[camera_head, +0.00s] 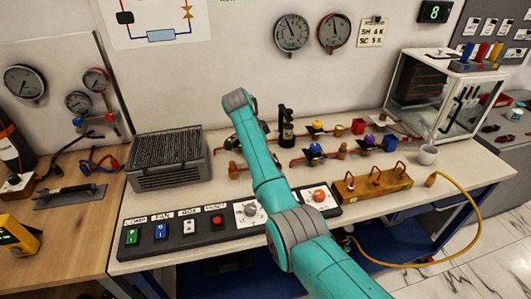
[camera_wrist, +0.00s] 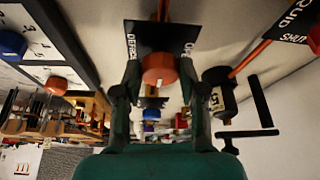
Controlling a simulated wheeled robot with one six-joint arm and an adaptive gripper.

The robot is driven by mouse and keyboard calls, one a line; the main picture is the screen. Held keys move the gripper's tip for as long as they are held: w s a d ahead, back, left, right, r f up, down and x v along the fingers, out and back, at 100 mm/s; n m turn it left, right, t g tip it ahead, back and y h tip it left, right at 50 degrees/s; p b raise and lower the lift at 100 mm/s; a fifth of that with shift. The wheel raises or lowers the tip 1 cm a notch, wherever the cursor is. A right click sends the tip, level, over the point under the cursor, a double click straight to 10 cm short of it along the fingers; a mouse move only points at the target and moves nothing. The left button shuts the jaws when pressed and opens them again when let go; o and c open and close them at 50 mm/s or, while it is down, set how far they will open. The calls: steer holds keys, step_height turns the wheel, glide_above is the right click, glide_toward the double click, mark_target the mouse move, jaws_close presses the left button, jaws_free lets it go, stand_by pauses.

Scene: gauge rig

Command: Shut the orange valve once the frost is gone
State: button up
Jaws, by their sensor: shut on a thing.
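The orange valve knob (camera_wrist: 159,72) sits between the two fingers of my gripper (camera_wrist: 160,90) in the wrist view. The fingers are shut on its sides. The knob has a small white mark on its face. A dark plate (camera_wrist: 160,36) behind it is lettered "DEFR..." at left and "OP..." at right, partly covered. In the head view my arm hides the gripper and this valve. A grey finned box (camera_head: 168,160) stands on the bench at left; I cannot make out frost on it.
A switch panel (camera_head: 175,248) lines the bench front, with another orange knob (camera_head: 319,195). A black bracketed part (camera_wrist: 222,100) is close right of my gripper. Blue (camera_head: 315,150), yellow (camera_head: 316,125) and red (camera_head: 358,126) valves stand farther right. A green display (camera_head: 435,12) reads 8.

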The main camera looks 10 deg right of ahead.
steer(key=o, duration=1.1)
steer(key=shift+o, duration=0.2)
steer(key=v, duration=0.7)
steer(key=shift+r, duration=0.2)
steer(key=shift+a, duration=0.1)
